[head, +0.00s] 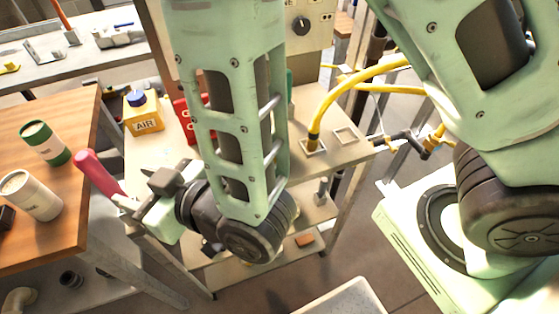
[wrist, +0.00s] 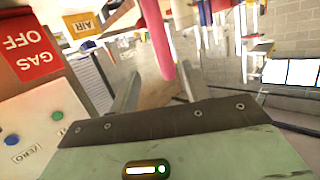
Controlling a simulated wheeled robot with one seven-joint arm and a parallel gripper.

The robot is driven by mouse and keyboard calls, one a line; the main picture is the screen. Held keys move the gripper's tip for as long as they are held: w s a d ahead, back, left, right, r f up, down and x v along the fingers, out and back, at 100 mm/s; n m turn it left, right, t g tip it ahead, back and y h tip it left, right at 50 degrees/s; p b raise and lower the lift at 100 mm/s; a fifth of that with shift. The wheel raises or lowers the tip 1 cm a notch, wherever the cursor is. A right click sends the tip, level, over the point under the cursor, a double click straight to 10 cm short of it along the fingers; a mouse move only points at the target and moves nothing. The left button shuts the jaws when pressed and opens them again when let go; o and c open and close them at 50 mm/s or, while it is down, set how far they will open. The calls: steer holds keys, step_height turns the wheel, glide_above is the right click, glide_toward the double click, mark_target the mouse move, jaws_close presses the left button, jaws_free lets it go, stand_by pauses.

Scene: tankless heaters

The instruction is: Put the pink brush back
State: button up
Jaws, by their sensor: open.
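The pink brush (head: 96,172) shows in the head view as a pink handle slanting down toward my gripper (head: 130,201), near the right edge of the wooden table. In the wrist view, the pink handle (wrist: 157,40) comes down from the top edge, and its lower end appears between the two fingers of my gripper (wrist: 160,88). The fingers are apart. I cannot tell whether either one touches the handle. The bristle end of the brush is not clearly visible. My arm hides part of the pale stand behind it.
The wooden table (head: 75,105) holds a green-and-white can (head: 45,143) and a cream can (head: 30,195). A yellow AIR box (head: 143,112) stands on the pale stand (head: 335,160), where a yellow hose (head: 333,100) ends. A red GAS OFF sign (wrist: 28,45) is close at left in the wrist view.

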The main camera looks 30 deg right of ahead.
steer(key=s+d+r+g+h, duration=0.2)
steer(key=s+d+g+h, duration=0.2)
steer(key=d, duration=0.6)
steer(key=s+d+r+g+h, duration=0.2)
steer(key=s+d+g+h, duration=0.3)
steer(key=d, duration=0.6)
steer(key=shift+s+r+g+h, duration=0.3)
steer(key=shift+r+g+h, duration=0.1)
steer(key=shift+g, duration=0.8)
steer(key=shift+a+f, duration=0.1)
